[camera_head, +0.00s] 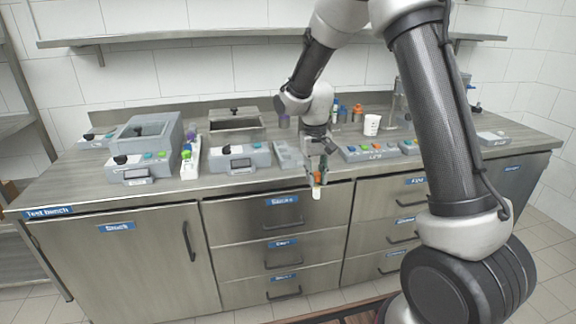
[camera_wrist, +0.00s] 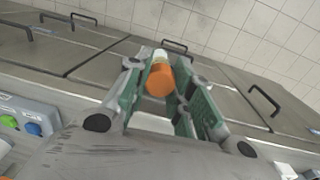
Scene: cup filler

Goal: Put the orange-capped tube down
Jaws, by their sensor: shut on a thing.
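The orange-capped tube shows in the head view as a small white body (camera_head: 316,193) below my gripper (camera_head: 317,177). In the wrist view its orange cap (camera_wrist: 160,80) faces the camera, with a bit of pale body beyond it. My gripper (camera_wrist: 162,82) is shut on the tube, its green-padded fingers on either side. The tube is held at the bench's front edge, in front of the drawers in the picture; it hangs roughly upright, cap up. Most of its body is hidden behind the cap in the wrist view.
A grey tray (camera_head: 287,155) lies on the bench behind my gripper. A block with coloured knobs (camera_head: 368,154) is to the right, and a white cup (camera_head: 371,125) stands behind it. Grey devices (camera_head: 240,160) and a white rack with tubes (camera_head: 190,164) are to the left.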

